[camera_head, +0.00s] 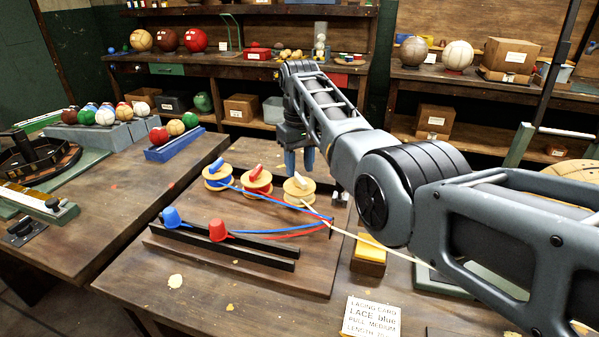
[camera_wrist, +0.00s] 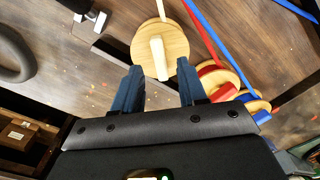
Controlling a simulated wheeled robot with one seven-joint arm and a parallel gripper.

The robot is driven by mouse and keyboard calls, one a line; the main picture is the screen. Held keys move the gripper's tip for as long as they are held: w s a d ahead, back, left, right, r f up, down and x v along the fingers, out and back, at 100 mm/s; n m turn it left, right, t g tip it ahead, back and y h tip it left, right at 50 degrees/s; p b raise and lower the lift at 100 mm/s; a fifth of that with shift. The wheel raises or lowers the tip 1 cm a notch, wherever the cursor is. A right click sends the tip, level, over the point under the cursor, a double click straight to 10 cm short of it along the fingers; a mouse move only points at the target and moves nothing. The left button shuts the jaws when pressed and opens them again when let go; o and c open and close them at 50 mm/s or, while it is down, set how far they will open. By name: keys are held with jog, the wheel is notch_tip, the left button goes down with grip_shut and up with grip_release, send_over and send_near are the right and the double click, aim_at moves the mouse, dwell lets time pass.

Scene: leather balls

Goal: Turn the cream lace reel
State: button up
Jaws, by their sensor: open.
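The cream lace reel (camera_head: 299,191) is the rightmost of three wooden reels on a brown board. It has a cream handle on top, and a cream lace runs from it to the lower right. My gripper (camera_head: 299,162) is above and just behind it, pointing down. In the wrist view, the cream reel (camera_wrist: 160,48) lies ahead of the blue fingertips, with its handle (camera_wrist: 159,58) lined up between them. My gripper (camera_wrist: 159,82) is open and empty, its fingers apart on either side. I see no contact with the handle.
The red reel (camera_head: 256,182) and blue reel (camera_head: 217,177) stand left of the cream one. A lacing card (camera_head: 372,317) and a yellow-topped block (camera_head: 369,254) lie nearer me.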

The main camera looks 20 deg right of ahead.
aim_at(300, 177)
jog(key=shift+f, duration=1.5)
grip_shut()
